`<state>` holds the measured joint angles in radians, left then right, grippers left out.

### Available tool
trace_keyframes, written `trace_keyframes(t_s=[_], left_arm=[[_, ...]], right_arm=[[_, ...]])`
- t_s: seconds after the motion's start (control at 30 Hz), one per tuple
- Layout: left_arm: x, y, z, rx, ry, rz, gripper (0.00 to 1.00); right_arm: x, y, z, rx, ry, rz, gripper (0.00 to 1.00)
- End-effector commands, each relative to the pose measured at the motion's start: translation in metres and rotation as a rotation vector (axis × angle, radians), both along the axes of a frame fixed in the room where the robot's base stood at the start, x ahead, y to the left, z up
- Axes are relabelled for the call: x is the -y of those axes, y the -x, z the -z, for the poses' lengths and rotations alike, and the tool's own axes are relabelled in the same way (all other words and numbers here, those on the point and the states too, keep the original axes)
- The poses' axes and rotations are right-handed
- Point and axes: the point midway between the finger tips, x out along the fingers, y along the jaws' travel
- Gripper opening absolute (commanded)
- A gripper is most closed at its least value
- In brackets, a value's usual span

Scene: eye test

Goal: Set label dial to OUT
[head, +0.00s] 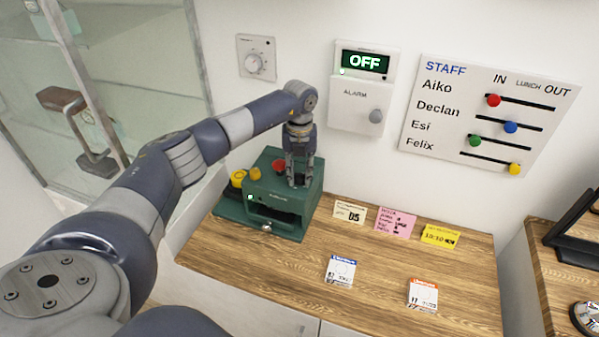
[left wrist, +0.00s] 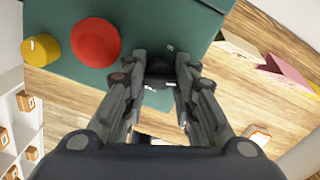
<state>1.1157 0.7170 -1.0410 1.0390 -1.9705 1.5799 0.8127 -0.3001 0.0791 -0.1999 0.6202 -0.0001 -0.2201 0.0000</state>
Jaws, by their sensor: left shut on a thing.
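The green machine (head: 258,190) stands at the left end of the wooden counter, with a red round button (head: 279,166) on its top. My left gripper (head: 298,180) points down onto the machine's top, right of the red button. In the left wrist view, my left gripper (left wrist: 160,80) is shut on a dark dial (left wrist: 160,66) on the green top. Small white marks show around the dial, too small to read, so its setting cannot be told. The red button (left wrist: 95,41) is beside it. My right gripper is not in view.
Yellow round things (head: 238,178) sit left of the machine's top. Cards (head: 341,271) lie and stand on the counter. On the wall are a plate with a knob (head: 254,64), an alarm box (head: 360,100) reading OFF and a staff board (head: 487,115). A glass cabinet (head: 130,70) is left.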

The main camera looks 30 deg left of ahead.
Motion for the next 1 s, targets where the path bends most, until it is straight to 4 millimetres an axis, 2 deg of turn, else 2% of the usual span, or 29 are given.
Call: trace_keyframes(t_s=[0.33,0.9,0.93,1.0], left_arm=[[-0.0004,-0.0009,-0.0013,0.004,0.000,-0.146,0.02],[-0.0005,-0.0013,-0.0014,0.005,0.000,-0.172,0.02],[-0.0005,-0.0013,-0.0014,0.005,0.000,-0.172,0.33],[-0.0005,-0.0011,-0.0013,0.004,-0.001,-0.172,0.48]], right_arm=[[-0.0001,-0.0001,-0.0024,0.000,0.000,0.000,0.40],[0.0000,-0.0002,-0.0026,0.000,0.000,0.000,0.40],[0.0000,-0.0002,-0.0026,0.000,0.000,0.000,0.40],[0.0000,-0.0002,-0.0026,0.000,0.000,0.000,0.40]])
